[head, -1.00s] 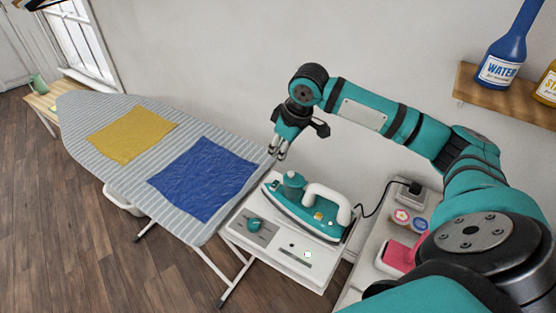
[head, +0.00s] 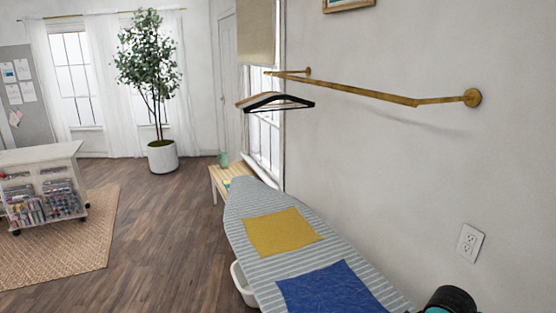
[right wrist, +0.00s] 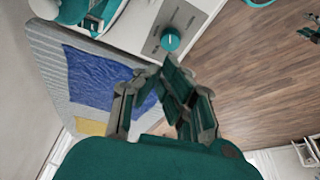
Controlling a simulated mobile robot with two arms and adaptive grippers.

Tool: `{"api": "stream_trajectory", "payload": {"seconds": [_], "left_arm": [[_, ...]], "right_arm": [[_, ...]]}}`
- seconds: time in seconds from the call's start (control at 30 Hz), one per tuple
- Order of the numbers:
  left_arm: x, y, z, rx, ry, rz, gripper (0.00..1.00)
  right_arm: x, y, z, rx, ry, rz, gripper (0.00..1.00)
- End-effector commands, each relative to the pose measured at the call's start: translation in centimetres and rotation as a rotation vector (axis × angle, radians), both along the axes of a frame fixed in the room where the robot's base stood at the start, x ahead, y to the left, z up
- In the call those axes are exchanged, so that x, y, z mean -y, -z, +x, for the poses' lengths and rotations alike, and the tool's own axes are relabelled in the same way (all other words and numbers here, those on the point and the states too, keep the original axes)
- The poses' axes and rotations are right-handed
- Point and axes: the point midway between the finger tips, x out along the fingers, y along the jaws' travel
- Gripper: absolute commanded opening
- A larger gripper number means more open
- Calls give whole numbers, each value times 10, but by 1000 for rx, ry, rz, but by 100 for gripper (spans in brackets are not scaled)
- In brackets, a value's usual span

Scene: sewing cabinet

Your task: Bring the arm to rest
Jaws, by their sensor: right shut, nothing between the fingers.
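My right gripper (right wrist: 160,78) shows in the right wrist view, its fingers shut with nothing between them. It hangs over the side of the white iron stand (right wrist: 190,17), close to the teal knob (right wrist: 171,40) in the picture; I cannot tell the gap. In the head view only a dark and teal piece of my right arm shows at the bottom right edge. My left gripper is not in view.
The striped ironing board (head: 246,212) carries a yellow cloth (head: 284,232) and a blue cloth (head: 333,289). A white cabinet (head: 45,157) stands left. The wooden floor (head: 165,240) between is clear.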

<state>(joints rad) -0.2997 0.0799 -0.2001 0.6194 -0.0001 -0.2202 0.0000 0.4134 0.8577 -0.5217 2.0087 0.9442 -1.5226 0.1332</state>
Motion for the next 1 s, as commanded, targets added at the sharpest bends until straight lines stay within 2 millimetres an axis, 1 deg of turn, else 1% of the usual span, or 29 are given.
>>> {"api": "stream_trajectory", "payload": {"seconds": [0.03, 0.1, 0.2, 0.27, 0.4, 0.57, 0.87, 0.9, 1.0], "left_arm": [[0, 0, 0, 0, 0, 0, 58], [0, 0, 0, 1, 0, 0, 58], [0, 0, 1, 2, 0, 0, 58], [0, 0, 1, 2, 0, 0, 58], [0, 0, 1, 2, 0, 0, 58], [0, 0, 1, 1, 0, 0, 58], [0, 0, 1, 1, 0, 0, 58], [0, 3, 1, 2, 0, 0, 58], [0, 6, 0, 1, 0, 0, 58]], "right_arm": [[-30, 22, -22, 0, -30, 31, 0], [-56, 40, -46, 23, -35, 53, 0], [-78, 56, -79, 48, 3, 75, 0], [-83, 62, -95, 59, 41, 79, 0], [-83, 69, -126, 64, 129, 70, 0], [-74, 74, -155, 54, 226, 43, 0], [-45, 78, -212, 5, 405, -46, 0], [-46, 94, -204, 6, 394, -46, 0], [-47, 121, -197, -4, 390, -48, 0]]}}
